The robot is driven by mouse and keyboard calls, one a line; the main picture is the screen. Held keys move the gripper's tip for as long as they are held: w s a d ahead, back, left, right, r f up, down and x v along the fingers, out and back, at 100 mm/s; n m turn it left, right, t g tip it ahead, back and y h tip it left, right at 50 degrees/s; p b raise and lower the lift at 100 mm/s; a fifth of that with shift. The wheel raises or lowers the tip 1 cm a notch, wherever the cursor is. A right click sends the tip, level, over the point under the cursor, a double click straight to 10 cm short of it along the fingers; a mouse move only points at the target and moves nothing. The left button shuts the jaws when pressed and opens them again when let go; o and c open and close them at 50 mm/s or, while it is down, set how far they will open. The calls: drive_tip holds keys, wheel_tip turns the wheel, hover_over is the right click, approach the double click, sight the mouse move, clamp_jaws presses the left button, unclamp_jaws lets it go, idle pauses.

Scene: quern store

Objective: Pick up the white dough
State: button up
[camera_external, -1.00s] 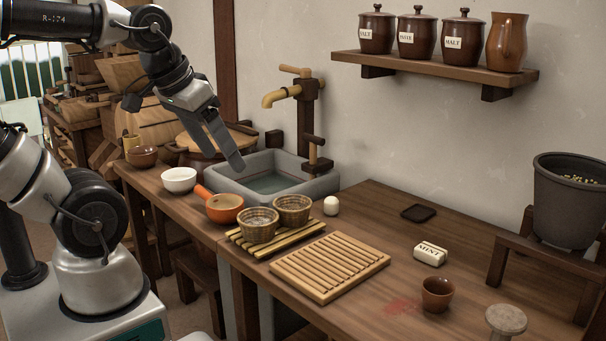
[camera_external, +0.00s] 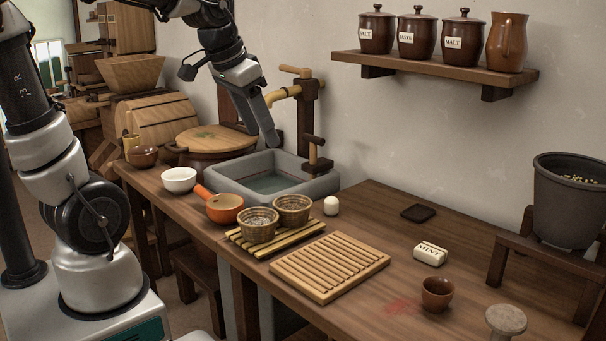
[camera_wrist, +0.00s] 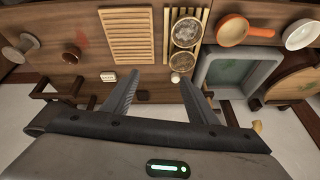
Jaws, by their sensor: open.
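A small white rounded lump, which looks like the white dough (camera_external: 331,206), sits on the wooden counter just right of the sink's front corner. In the wrist view the dough (camera_wrist: 175,78) shows between the finger ends, close to the right one. My gripper (camera_external: 271,141) is above the sink, up and to the left of the dough, with its fingers pointing down. In the wrist view my gripper (camera_wrist: 159,77) has its fingers spread, with nothing held between them.
The grey sink (camera_external: 229,186) has a wooden tap post (camera_external: 306,120) behind it. Two small baskets (camera_external: 293,210) on a slatted rack stand left of the dough. A slatted board (camera_external: 330,266), white labelled block (camera_external: 430,254) and brown cup (camera_external: 437,294) are nearer. A jar shelf (camera_external: 430,68) hangs above.

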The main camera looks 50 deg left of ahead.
drive_tip(key=w+a+f+m, duration=0.1)
drive_tip(key=w+a+f, duration=0.1)
drive_tip(key=w, duration=0.5)
drive_tip(key=w+a+f+m, duration=0.1)
drive_tip(key=w+a+f, duration=0.2)
drive_tip(key=w, duration=0.4)
drive_tip(key=h, duration=0.2)
approach(327, 198)
drive_tip(key=shift+m+g, duration=0.3)
drive_tip(key=shift+m, duration=0.2)
drive_tip(key=b+x, duration=0.1)
drive_tip(key=x, duration=0.4)
drive_tip(key=shift+w+r+b, duration=0.1)
drive_tip(key=shift+w+b, duration=0.25)
drive_tip(key=b+x, duration=0.1)
drive_tip(key=x, duration=0.5)
drive_tip(key=shift+f+b, duration=0.25)
drive_tip(key=shift+b, duration=0.05)
drive_tip(key=shift+r, duration=0.1)
drive_tip(key=c, duration=1.2)
